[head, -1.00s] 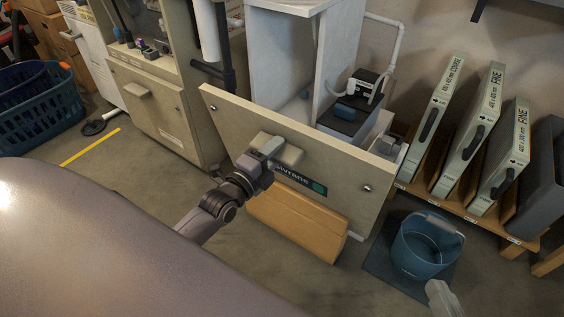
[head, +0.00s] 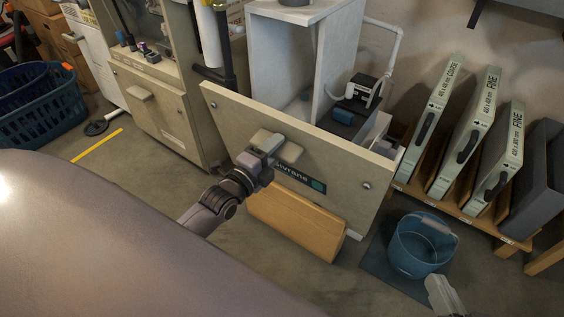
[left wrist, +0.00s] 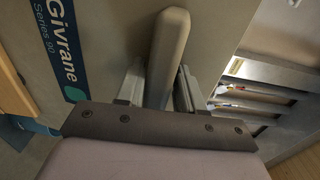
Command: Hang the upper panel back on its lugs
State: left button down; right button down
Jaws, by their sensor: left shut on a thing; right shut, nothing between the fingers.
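The upper panel (head: 330,180) is a beige sheet with two round fasteners, a Givrane label and a handle (head: 280,146). It is tilted in the head view, in front of the white cabinet. My left gripper (head: 262,158) is shut on the handle; in the left wrist view its fingers (left wrist: 158,88) lie on both sides of the handle (left wrist: 167,55). The furnace (head: 205,110) stands at left, open above its lower panel (head: 155,112). I cannot make out the lugs. My right gripper (head: 443,296) shows only partly at the lower right edge, shut and empty.
A cardboard-coloured box (head: 295,222) lies below the panel. A blue bucket (head: 420,250) stands on a dark mat at right. Filters (head: 470,140) stand in a rack behind it. A blue basket (head: 40,105) is at far left.

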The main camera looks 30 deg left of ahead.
aim_at(280, 124)
pick_arm(q)
jog(key=shift+r+p, duration=2.45)
jog(key=shift+r, duration=0.2)
jog(key=shift+r+p, duration=0.45)
jog(key=shift+p, duration=0.1)
jog(key=shift+r+p, duration=1.55)
jog(key=shift+r, duration=0.1)
